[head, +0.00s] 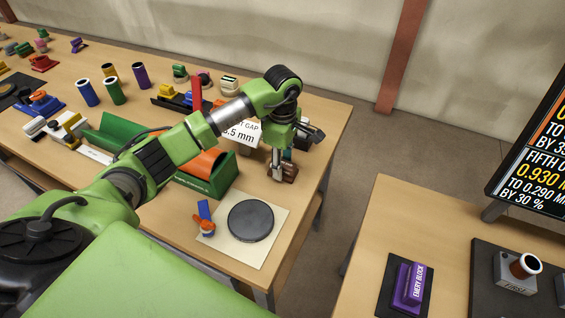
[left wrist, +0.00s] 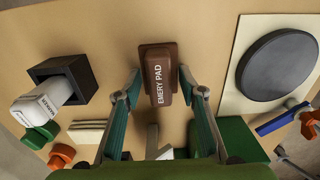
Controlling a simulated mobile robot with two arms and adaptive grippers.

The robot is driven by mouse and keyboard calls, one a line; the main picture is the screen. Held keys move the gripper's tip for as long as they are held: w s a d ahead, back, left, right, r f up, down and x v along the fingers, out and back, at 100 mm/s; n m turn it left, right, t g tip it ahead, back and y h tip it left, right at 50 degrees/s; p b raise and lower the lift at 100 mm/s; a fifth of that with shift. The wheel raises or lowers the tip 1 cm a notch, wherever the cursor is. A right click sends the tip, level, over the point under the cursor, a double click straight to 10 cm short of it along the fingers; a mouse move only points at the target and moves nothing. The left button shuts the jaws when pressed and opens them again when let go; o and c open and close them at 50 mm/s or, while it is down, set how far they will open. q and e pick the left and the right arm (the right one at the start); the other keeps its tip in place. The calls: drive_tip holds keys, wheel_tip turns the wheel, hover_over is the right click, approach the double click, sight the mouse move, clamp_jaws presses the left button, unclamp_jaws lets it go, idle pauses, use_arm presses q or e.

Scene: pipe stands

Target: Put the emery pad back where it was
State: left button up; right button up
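The emery pad (left wrist: 160,75) is a brown block with white lettering. In the left wrist view it lies between the two fingers of my left gripper (left wrist: 160,80), with a narrow gap showing on each side. In the head view the pad (head: 290,172) is a small brown shape, partly hidden under my left gripper (head: 279,168), near the table's right edge. The left gripper points down and looks open around the pad. Whether the pad touches the table is hard to tell. My right gripper is not in view.
A dark round disc (head: 250,221) sits on a pale square sheet (head: 272,250) near the table corner. A green tray (head: 222,178) with an orange pipe stands left of the gripper. A black square holder (left wrist: 84,72) holds a white marker.

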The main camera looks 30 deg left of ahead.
sight(283, 162)
use_arm(q)
drive_tip(key=shift+r, duration=0.25)
wheel_tip(283, 162, up, 12)
drive_tip(key=b, duration=0.3)
drive_tip(key=shift+f, duration=0.1)
idle(0.4)
